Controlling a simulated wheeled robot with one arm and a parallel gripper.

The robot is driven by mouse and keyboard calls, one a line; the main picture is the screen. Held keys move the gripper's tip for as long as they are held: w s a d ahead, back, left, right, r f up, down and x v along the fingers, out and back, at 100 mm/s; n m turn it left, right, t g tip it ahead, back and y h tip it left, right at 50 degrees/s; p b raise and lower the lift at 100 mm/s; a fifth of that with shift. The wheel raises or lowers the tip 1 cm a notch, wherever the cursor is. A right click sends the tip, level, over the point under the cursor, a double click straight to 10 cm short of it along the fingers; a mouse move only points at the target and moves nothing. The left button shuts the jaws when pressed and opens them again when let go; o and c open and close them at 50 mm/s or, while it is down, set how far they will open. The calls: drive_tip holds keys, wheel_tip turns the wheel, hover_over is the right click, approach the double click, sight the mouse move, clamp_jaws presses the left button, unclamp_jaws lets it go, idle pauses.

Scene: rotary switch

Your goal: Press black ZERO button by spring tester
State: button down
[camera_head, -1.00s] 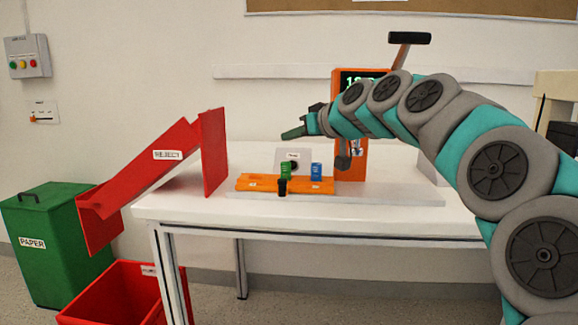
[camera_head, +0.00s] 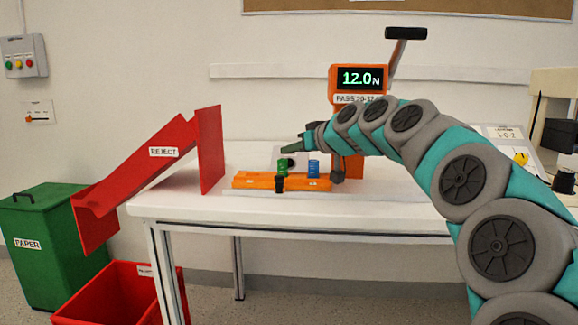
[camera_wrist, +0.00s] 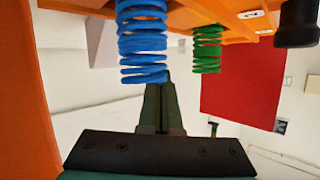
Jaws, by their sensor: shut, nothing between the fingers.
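The spring tester (camera_head: 346,78) is orange, and its display reads 12.0 N. A small black round button (camera_head: 291,162) shows on a light panel behind the springs, just below my fingertips; its label is hidden or too small to read now. My gripper (camera_head: 285,149) is shut and empty, its dark green fingers pointing left above the green spring (camera_head: 282,167). The blue spring (camera_head: 313,169) stands to the right. In the wrist view my closed fingers (camera_wrist: 168,78) end near the blue spring (camera_wrist: 143,42); the green spring (camera_wrist: 207,48) is further right. I cannot tell whether my fingers touch anything.
An orange spring tray (camera_head: 256,181) with a black peg (camera_head: 279,184) lies in front on the white table (camera_head: 180,207). A red REJECT chute (camera_head: 150,162) stands left. A panel with a yellow knob (camera_head: 521,158) is at right. The table's front edge is clear.

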drive_tip(key=shift+w+f+b, duration=0.45)
drive_tip(key=shift+w+f, duration=0.4)
drive_tip(key=shift+f, duration=0.1)
drive_tip(key=shift+w+d+f+b, duration=0.1)
drive_tip(key=shift+w+f+b, duration=0.1)
drive_tip(key=shift+f+b, duration=0.15)
idle(1.3)
